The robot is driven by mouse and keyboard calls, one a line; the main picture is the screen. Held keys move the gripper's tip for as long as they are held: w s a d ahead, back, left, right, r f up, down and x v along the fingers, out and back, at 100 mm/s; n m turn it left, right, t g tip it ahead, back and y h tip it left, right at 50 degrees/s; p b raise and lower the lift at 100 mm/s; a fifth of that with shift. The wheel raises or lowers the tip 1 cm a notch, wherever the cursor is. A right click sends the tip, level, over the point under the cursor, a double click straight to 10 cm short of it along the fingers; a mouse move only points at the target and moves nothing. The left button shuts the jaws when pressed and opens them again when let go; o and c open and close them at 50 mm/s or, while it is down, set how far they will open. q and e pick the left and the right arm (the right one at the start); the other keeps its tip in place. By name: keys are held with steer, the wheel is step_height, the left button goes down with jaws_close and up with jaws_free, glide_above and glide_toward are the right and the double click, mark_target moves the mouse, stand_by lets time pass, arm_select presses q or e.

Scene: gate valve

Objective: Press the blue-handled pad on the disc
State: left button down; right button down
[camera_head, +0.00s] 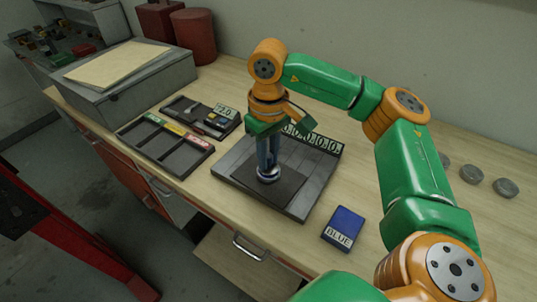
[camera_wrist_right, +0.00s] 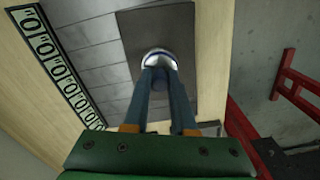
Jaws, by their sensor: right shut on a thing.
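My right gripper (camera_head: 268,170) points down over the dark square mat (camera_head: 290,190) on the grey tiled board. Its fingers are closed on a small round silver piece with a blue edge, the blue-handled pad (camera_head: 268,175). In the right wrist view the pad (camera_wrist_right: 159,57) sits between the fingertips (camera_wrist_right: 160,68), over the mat (camera_wrist_right: 160,25). I cannot tell whether the pad touches the mat. No disc shows under it; several grey discs (camera_head: 471,174) lie at the right of the bench, partly behind my arm. My left gripper is not in view.
A blue box labelled BLUE (camera_head: 344,228) lies right of the board (camera_head: 307,207). A number strip (camera_head: 318,139) runs along the board's back edge. Dark trays (camera_head: 165,151) with small items lie to the left, near a grey case (camera_head: 135,86). The bench's front edge is close.

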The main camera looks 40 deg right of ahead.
step_height(320, 180, up, 7)
steer(key=p, duration=0.6)
steer(key=shift+r, duration=0.1)
steer(key=shift+a+f, duration=0.1)
steer(key=shift+f, duration=0.1)
